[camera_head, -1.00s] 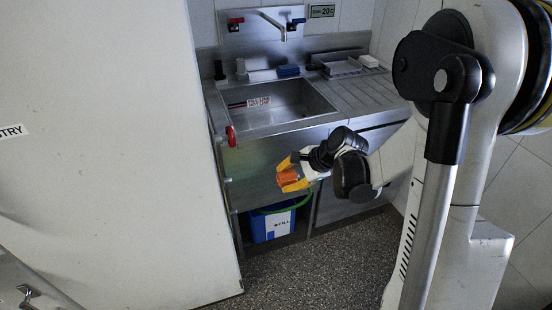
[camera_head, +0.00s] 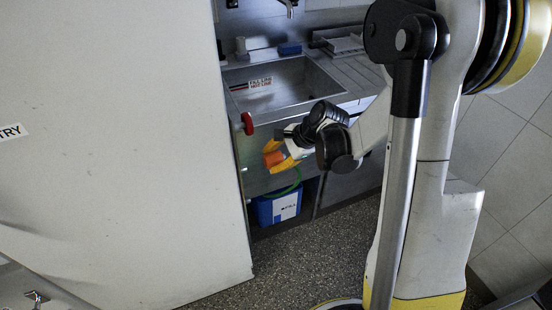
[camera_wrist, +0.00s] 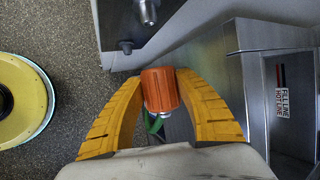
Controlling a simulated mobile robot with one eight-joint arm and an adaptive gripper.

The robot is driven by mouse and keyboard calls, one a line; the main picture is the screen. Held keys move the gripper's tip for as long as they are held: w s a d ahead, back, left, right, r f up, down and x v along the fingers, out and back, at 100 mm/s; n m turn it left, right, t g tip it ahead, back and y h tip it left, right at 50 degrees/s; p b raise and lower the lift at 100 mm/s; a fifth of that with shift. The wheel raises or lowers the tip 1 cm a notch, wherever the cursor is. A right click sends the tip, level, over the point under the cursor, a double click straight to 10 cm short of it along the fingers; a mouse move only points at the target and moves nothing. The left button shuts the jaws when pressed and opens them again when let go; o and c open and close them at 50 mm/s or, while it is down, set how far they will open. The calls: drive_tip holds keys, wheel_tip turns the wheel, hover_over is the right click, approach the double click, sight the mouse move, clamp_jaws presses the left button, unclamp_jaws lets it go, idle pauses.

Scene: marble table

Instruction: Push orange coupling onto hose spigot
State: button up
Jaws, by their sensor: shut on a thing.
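My gripper (camera_wrist: 160,112) has its yellow fingers shut on the orange coupling (camera_wrist: 161,90). They also show in the head view, my gripper (camera_head: 277,155) and the coupling (camera_head: 274,159), in front of the sink cabinet, right of and below a red handle (camera_head: 248,123). A green hose (camera_head: 289,186) hangs from the coupling toward a blue container; a bit of it shows under the coupling in the wrist view. A metal stub (camera_wrist: 148,12), apparently the spigot, is at the top of the wrist view, apart from the coupling.
The steel sink (camera_head: 240,98) stands behind my gripper. The blue container (camera_head: 265,209) sits under it. A large pale panel (camera_head: 110,150) fills the left, close to the red handle. Speckled floor (camera_head: 320,240) is open in front.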

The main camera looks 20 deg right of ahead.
sight(245, 167)
drive_tip(key=shift+a, duration=2.3)
drive_tip(key=shift+a, duration=1.9)
drive_tip(key=o, duration=1.1)
drive_tip(key=shift+a, duration=0.1)
drive_tip(key=v, duration=1.2)
drive_tip(key=shift+r, duration=0.1)
